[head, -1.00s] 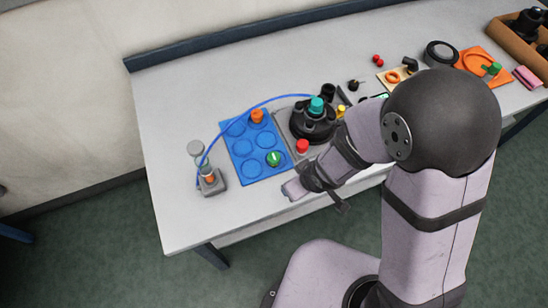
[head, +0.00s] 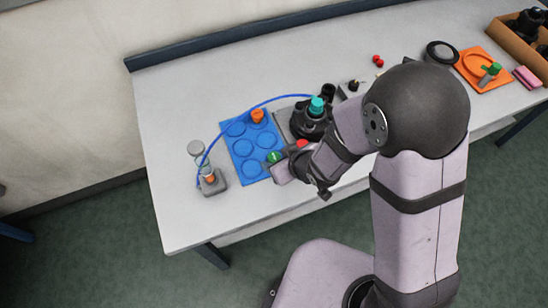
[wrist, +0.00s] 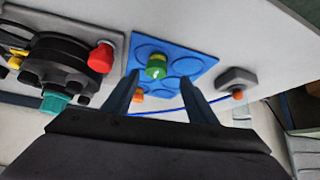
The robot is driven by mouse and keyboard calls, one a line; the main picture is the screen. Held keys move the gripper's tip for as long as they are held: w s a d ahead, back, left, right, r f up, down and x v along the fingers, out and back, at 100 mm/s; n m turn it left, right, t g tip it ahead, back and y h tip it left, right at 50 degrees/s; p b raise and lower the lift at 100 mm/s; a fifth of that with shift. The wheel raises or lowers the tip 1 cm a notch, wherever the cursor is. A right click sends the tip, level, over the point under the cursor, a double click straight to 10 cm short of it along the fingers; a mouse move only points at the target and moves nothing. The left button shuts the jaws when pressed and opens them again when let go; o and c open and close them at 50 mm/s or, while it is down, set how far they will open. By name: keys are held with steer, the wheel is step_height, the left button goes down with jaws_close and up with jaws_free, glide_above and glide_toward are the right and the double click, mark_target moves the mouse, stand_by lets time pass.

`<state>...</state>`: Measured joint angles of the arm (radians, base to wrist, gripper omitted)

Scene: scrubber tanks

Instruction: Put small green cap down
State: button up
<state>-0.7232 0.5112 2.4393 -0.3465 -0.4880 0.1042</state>
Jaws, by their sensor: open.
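The small green cap (head: 276,157) sits on the blue mat (head: 240,130), at the mat's front right circle. It also shows in the wrist view (wrist: 156,67), with a pale mark on it. My gripper (wrist: 161,78) is open. Its two fingers stand on either side of the cap in the wrist view, with visible gaps between them and the cap. In the head view my gripper is right beside the cap and partly covers that corner of the mat. I cannot tell how far the fingertips are above the mat.
A dark housing with a teal top (head: 316,106) and a red cap (wrist: 101,57) stands right beside the mat. An orange cap (head: 257,116) is on the mat's back circle.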

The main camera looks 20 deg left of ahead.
mark_target(274, 156)
steer(key=shift+f, duration=0.1)
steer(key=shift+w+a+f+p, duration=0.4)
steer(key=shift+w+f+p, duration=0.15)
steer(key=shift+f, duration=0.15)
steer(key=shift+p+x, duration=0.4)
steer(key=shift+x, duration=1.15)
steer(key=c, duration=1.2)
steer(key=shift+d, duration=0.1)
steer(key=shift+c, duration=0.2)
steer(key=shift+w+r, duration=0.1)
steer(key=shift+r, duration=0.05)
steer(key=shift+r, duration=4.85)
